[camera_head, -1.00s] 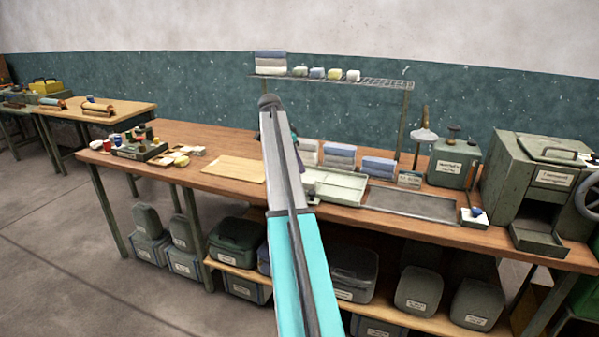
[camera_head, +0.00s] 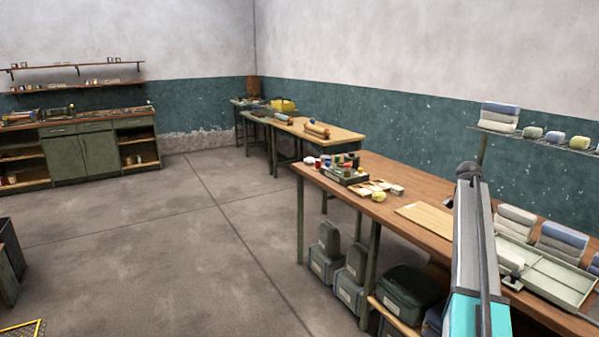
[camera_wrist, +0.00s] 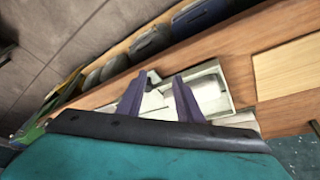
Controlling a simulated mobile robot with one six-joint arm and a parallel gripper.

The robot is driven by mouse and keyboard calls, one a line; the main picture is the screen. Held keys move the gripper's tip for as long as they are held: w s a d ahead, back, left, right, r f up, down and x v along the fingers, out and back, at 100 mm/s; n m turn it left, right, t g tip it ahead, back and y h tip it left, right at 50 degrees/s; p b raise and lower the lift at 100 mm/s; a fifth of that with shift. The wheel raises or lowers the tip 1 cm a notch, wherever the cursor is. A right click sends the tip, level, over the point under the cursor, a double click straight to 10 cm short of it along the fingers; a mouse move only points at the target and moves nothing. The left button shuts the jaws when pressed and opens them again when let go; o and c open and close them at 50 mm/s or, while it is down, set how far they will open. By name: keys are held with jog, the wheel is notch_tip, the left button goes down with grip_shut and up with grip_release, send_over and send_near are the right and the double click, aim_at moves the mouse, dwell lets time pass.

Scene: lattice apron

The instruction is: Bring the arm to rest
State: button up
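My arm (camera_head: 468,245) reaches up and forward over the wooden workbench (camera_head: 425,228) at the right of the head view. Its end hides my gripper there. In the wrist view my gripper (camera_wrist: 160,78) shows two purple fingers standing apart with nothing held between them. Beyond the fingers lies the pale divided tray (camera_head: 545,270) on the bench, which also shows in the wrist view (camera_wrist: 152,101). I cannot tell the exact height of the fingers over it.
A wooden board (camera_head: 427,216) lies left of the arm, with folded cloths (camera_head: 516,220) to its right. A dark parts caddy (camera_head: 345,176) stands at the bench's far end. A wall shelf (camera_head: 540,136) is behind. Open floor (camera_head: 190,245) lies to the left, before a green cabinet (camera_head: 95,152).

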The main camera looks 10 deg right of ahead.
jog(key=a+f+n+g+y, duration=0.1)
jog(key=a+f+n, duration=0.1)
jog(key=a+f, duration=1.15)
jog(key=a+f+n+g, duration=0.1)
jog(key=a+f+n, duration=0.1)
jog(key=a+f, duration=1.15)
jog(key=s+a+f+n+g+y, duration=0.1)
jog(key=s+a+f+n, duration=0.3)
jog(key=s+a+f, duration=0.7)
jog(key=s+a+f+n+g, duration=0.1)
jog(key=s+a+f+n, duration=0.2)
jog(key=s+a+f, duration=0.7)
jog(key=s+a+f+n, duration=0.2)
jog(key=s+n, duration=0.1)
jog(key=s, duration=0.4)
jog(key=s+a+f+n+y, duration=0.1)
jog(key=s+a+f+n, duration=0.1)
jog(key=s, duration=0.4)
jog(key=s+a+f+n+y, duration=0.1)
jog(key=s+a+f+n, duration=0.1)
jog(key=s+n, duration=0.3)
jog(key=shift+s+a+f+n, duration=0.35)
jog(key=shift+s+a, duration=0.55)
jog(key=shift+s, duration=0.45)
